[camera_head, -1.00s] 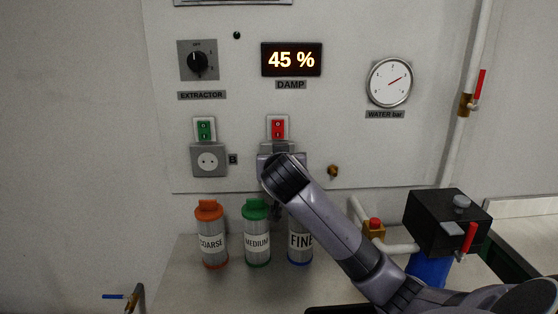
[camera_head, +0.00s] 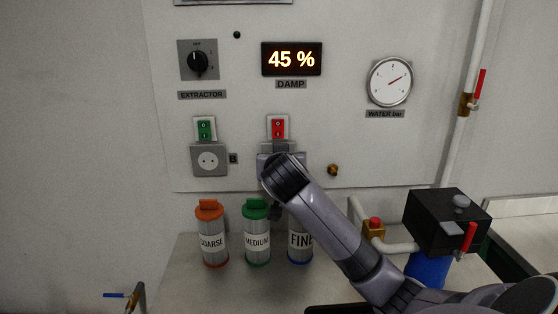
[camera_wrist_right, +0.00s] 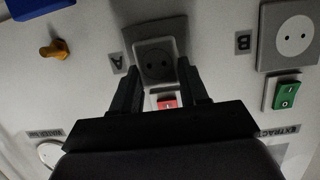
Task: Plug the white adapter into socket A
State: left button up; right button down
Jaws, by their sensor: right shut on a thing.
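The white adapter (camera_wrist_right: 156,62) shows in the right wrist view as a shaded square block with a round two-hole face. It sits between the fingertips of my right gripper (camera_wrist_right: 158,72), which is shut on it. Right behind it is the grey plate of socket A (camera_wrist_right: 154,29), beside the A label (camera_wrist_right: 117,63). The adapter covers the socket's face, so I cannot tell whether its pins are in. In the head view my right wrist hides the gripper, the adapter and most of socket A (camera_head: 262,166). My left gripper is not in view.
Socket B (camera_head: 209,160) is to the left with a green switch (camera_head: 205,128) above it. A red switch (camera_head: 278,127) is above socket A. A brass stub (camera_head: 333,170) is to the right. Three canisters, labelled coarse (camera_head: 211,236), medium (camera_head: 256,234) and fine (camera_head: 300,246), stand below.

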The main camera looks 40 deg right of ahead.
jog(key=shift+w+d, duration=0.25)
jog(key=shift+c, duration=2.4)
grip_release()
jog(key=v, duration=0.7)
jog(key=shift+b, duration=0.3)
jog(key=shift+a, duration=0.1)
